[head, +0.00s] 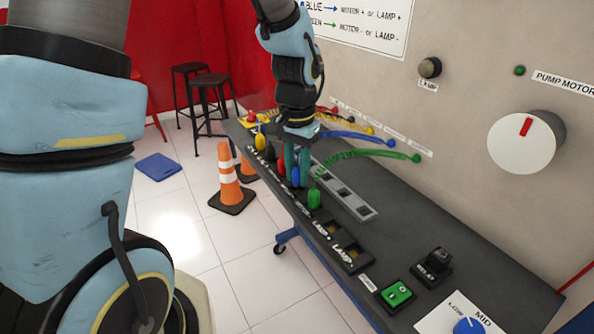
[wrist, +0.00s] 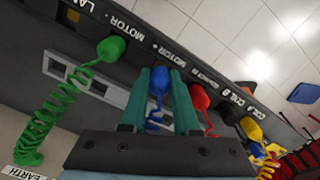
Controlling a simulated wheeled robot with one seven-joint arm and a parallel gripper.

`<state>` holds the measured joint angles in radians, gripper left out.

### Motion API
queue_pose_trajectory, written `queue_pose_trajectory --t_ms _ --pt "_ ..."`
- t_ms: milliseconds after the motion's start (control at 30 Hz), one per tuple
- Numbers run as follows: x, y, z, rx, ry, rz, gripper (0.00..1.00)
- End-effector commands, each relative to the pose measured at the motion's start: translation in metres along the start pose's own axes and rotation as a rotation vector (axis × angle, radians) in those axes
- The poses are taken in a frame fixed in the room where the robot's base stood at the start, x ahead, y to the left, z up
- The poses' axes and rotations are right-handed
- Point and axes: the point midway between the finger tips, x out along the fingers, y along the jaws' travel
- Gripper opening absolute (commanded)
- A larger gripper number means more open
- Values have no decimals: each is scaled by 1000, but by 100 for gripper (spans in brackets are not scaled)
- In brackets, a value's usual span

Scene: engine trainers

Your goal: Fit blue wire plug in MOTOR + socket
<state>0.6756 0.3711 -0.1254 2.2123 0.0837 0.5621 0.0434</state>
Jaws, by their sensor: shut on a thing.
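The blue plug (head: 296,177) is between the fingers of my gripper (head: 297,182), which is shut on it. The wrist view also shows the blue plug (wrist: 158,80) between the teal fingers of the gripper (wrist: 161,72), with its blue coiled wire below it. The plug is at the label strip beside the MOTOR + lettering (wrist: 167,52). The MOTOR + socket is hidden under the plug and fingers, so I cannot tell how deep the plug sits. The green plug (wrist: 111,48) stands beside it near the MOTOR - lettering (wrist: 122,27).
Red (wrist: 200,97) and yellow (wrist: 252,128) plugs stand along the same row. LAMP + (head: 331,230) and LAMP - (head: 353,253) sockets are empty. Coiled green wire (head: 375,153) runs to the wall panel. A green switch (head: 396,295) and relay (head: 433,266) lie nearer the front.

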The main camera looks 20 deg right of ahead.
Motion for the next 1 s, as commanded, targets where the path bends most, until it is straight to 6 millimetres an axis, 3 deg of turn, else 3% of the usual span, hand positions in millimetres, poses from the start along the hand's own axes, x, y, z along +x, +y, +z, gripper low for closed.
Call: queue_pose_trajectory --t_ms 900,933,1000 --pt "14 0 0 0 -1 0 0" --pt "14 0 0 0 -1 0 30" --pt "13 0 0 0 0 0 38"
